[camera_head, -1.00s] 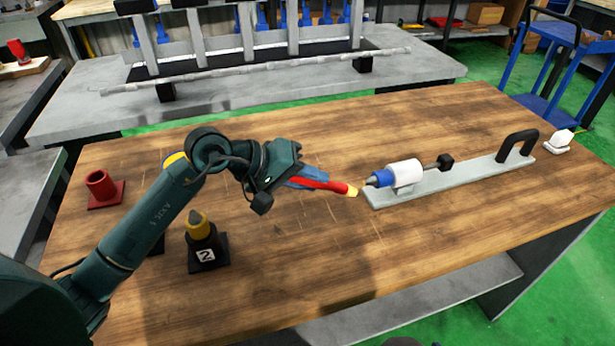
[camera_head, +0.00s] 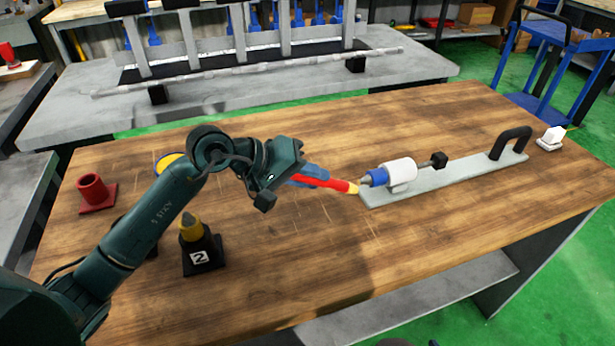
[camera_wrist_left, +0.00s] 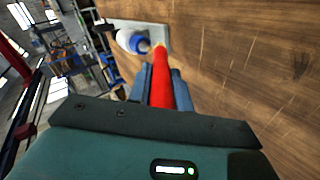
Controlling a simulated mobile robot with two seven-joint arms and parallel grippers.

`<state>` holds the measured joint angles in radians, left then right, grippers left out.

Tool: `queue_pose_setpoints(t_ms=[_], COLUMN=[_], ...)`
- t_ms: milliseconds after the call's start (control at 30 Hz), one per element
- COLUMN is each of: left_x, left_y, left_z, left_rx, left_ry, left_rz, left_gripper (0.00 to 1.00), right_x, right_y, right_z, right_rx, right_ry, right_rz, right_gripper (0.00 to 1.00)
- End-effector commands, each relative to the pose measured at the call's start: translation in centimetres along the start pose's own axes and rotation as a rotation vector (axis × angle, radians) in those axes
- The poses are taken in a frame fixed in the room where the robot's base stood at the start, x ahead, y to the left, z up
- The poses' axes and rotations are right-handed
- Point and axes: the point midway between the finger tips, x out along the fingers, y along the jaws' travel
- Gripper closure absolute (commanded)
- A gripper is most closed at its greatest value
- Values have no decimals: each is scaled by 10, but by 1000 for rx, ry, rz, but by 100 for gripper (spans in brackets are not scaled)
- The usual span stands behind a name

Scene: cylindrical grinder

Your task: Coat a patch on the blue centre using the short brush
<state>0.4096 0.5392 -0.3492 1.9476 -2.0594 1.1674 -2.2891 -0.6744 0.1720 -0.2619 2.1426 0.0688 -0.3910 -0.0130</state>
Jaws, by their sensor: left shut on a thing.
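My left gripper (camera_head: 308,178) is shut on the short brush (camera_head: 336,185), which has a red handle and a yellow end pointing right. The blue centre (camera_head: 377,177) has a grey pointed tip and sits at the left end of a white cylinder (camera_head: 402,172) on a grey base plate. The brush's yellow end is close beside the grey tip; I cannot tell if they touch. In the left wrist view the brush (camera_wrist_left: 161,85) runs forward between the fingers, its end right beside the blue centre (camera_wrist_left: 141,46). My right gripper is not in view.
A black stand marked 2 (camera_head: 203,258) holds a yellow centre with a grey tip. A red holder (camera_head: 95,193) stands at the left, and a blue and yellow round thing (camera_head: 171,162) is partly behind my arm. A black handle (camera_head: 511,143) rises from the plate's right end.

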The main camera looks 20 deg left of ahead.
Motion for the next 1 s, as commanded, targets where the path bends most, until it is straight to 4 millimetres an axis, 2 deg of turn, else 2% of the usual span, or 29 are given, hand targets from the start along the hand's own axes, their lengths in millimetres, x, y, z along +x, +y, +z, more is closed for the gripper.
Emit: queue_pose_setpoints(t_ms=[667,867,1000], left_x=[12,8,1], left_y=[7,11,21], left_z=[-2,-4,-8], left_rx=[0,1,5], left_ry=[0,1,3], left_rz=[1,1,4], left_gripper=[100,100,100], right_x=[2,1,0], right_y=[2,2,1], right_z=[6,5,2], right_rx=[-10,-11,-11], right_ry=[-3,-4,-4], right_rz=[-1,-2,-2], right_gripper=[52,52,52])
